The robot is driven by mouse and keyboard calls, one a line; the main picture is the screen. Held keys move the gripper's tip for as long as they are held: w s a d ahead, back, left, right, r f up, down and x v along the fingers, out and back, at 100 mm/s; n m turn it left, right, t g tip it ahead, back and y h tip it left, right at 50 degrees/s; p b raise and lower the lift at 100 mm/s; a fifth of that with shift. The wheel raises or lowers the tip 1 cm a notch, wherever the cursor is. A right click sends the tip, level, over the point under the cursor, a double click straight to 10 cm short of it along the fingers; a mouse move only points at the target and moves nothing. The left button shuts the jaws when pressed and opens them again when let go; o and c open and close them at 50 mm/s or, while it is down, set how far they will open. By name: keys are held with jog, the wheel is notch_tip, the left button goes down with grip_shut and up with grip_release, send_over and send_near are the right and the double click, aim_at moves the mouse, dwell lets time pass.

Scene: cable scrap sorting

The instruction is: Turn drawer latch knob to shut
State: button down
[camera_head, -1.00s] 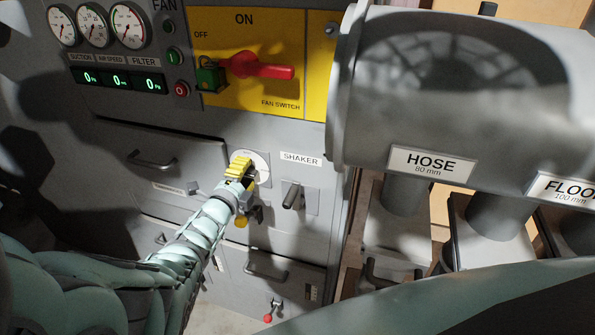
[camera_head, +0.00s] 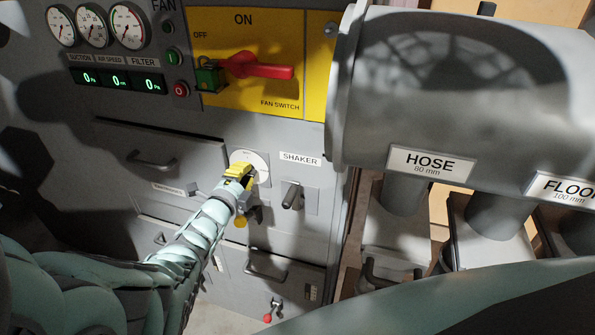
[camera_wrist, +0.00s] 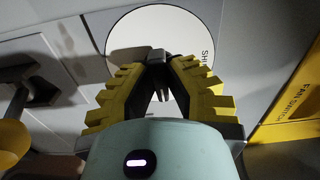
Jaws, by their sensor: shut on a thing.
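The white round latch dial (camera_head: 262,166) is on the grey cabinet front, right of a drawer (camera_head: 195,160) with a dark handle. My gripper (camera_head: 239,172) is in front of the dial. The dial also shows in the wrist view (camera_wrist: 135,30), with part of a word starting "SH" at its right. There my yellow ridged fingers close in on the dark latch knob (camera_wrist: 157,56) at the dial's lower part. The fingers hide most of the knob, so I cannot tell its exact angle.
A shaker lever (camera_head: 291,196) sits close to the right of the dial. Above is a yellow fan switch panel (camera_head: 310,60) with a red handle (camera_head: 262,68). A large grey duct (camera_head: 450,100) fills the right. A lower drawer handle (camera_head: 265,270) is below.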

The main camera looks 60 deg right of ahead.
jog(key=shift+w, duration=0.1)
jog(key=n, duration=0.3)
jog(key=shift+w+p, duration=0.1)
jog(key=shift+p, duration=0.2)
jog(key=n+p, duration=0.1)
jog(key=n, duration=0.6)
jog(key=shift+a+f, duration=0.1)
jog(key=shift+f, duration=0.05)
jog(key=shift+n, duration=0.9)
dwell(0.5)
